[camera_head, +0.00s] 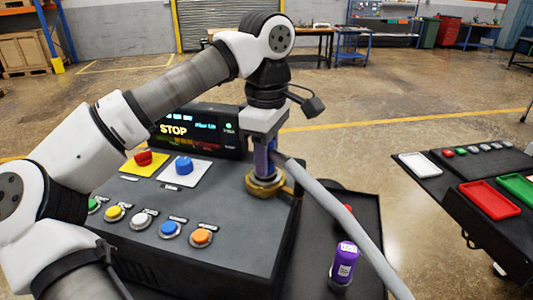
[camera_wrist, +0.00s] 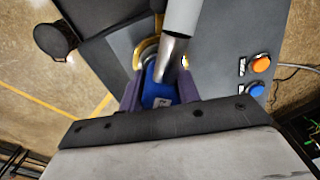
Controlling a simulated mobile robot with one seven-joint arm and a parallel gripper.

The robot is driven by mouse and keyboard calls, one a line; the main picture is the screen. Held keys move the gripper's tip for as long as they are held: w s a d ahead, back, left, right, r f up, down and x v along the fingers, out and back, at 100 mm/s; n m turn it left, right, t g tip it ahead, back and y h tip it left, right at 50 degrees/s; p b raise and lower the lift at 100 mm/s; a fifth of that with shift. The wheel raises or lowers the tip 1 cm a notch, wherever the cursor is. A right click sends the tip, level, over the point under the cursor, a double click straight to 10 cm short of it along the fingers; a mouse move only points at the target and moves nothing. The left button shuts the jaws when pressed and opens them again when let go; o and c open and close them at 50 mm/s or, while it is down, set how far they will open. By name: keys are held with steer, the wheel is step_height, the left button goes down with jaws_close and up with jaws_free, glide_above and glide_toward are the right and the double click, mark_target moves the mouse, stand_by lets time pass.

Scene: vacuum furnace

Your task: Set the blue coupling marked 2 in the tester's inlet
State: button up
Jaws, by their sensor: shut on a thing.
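My gripper (camera_head: 264,155) points down at the right end of the tester (camera_head: 210,240). It is shut on the blue coupling (camera_wrist: 156,94), which shows between the purple-grey fingers in the wrist view. A pale label sits on the coupling; its mark is too small to read. The brass inlet ring (camera_head: 266,186) lies directly below the fingers, and it also shows beyond the coupling in the wrist view (camera_wrist: 138,52). The coupling stands upright at the ring; the fingers hide how deep it sits. A thick grey hose (camera_head: 340,215) runs from beside the fingers down to the right.
A purple coupling (camera_head: 346,260) with a white label stands on the dark side shelf, with a red-topped piece behind the hose. The tester's screen (camera_head: 190,130) reads STOP, above several coloured buttons. A separate bench (camera_head: 460,180) with coloured trays stands right, across open floor.

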steer(key=shift+f, duration=0.15)
stand_by(0.3)
steer(key=o, duration=1.3)
steer(key=shift+c, duration=0.2)
step_height(320, 180, up, 12)
steer(key=shift+r, duration=0.1)
steer(key=shift+f, duration=0.2)
